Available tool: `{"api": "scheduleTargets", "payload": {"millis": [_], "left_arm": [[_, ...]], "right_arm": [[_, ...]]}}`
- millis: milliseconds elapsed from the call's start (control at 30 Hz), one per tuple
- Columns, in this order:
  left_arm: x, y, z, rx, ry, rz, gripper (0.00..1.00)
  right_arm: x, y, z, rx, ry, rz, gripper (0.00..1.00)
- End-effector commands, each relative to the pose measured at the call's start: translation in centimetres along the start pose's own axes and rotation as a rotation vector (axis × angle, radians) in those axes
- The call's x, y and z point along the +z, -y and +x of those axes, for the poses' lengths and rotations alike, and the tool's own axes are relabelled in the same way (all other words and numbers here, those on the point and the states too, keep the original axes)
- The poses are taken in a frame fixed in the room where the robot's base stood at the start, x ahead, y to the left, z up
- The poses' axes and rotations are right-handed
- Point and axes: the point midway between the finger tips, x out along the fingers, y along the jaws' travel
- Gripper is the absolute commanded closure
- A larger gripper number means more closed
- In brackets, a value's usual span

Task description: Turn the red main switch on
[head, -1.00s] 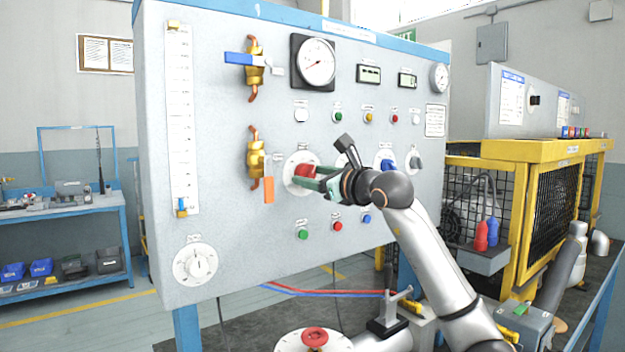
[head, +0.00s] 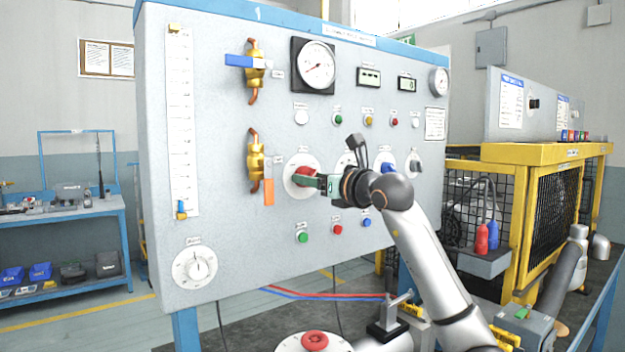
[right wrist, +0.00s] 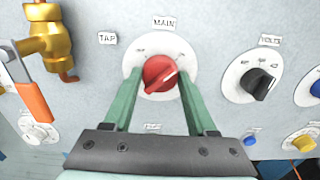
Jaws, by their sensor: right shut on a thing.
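The red main switch (head: 303,175) is a round knob on a white dial under a MAIN label on the grey panel. It also shows in the right wrist view (right wrist: 160,73), its grip ridge slanting from lower left to upper right. The small dial markings are too blurred to read. My right gripper (head: 312,181) reaches the knob from the right. Its green fingers (right wrist: 160,82) lie on either side of the knob and are shut on it. My left gripper is not in view.
A black VOLTS knob (right wrist: 257,83) sits right of the main switch. An orange-handled brass valve (head: 257,165) is close on the left. Green (head: 302,236) and red (head: 337,229) buttons sit below. A red mushroom button (head: 315,339) stands at the bottom front.

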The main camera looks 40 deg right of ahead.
Motion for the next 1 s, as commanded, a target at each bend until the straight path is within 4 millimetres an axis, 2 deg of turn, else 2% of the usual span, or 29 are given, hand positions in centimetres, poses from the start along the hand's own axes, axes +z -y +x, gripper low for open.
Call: {"api": "scheduleTargets", "payload": {"millis": [133,167,400,633,767,867,1000], "left_arm": [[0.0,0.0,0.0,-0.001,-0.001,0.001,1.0],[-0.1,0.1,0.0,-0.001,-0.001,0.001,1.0],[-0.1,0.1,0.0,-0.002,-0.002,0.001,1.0],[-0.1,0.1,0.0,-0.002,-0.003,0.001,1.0],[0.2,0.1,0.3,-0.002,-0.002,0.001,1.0],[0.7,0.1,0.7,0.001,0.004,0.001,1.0],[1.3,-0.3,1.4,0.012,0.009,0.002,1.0]], "right_arm": [[-0.1,-0.1,0.0,0.002,-0.003,0.004,0.98],[-0.1,-0.1,0.0,0.002,-0.003,0.004,0.39],[-0.1,0.0,0.0,0.001,-0.001,0.002,0.13],[0.0,0.0,0.0,0.001,0.0,0.001,0.13],[-0.1,0.1,-0.7,-0.001,0.001,-0.001,0.13],[-0.3,0.1,-2.2,-0.001,0.001,-0.003,0.13],[-0.5,0.1,-5.2,-0.002,0.001,-0.006,0.13]]}}
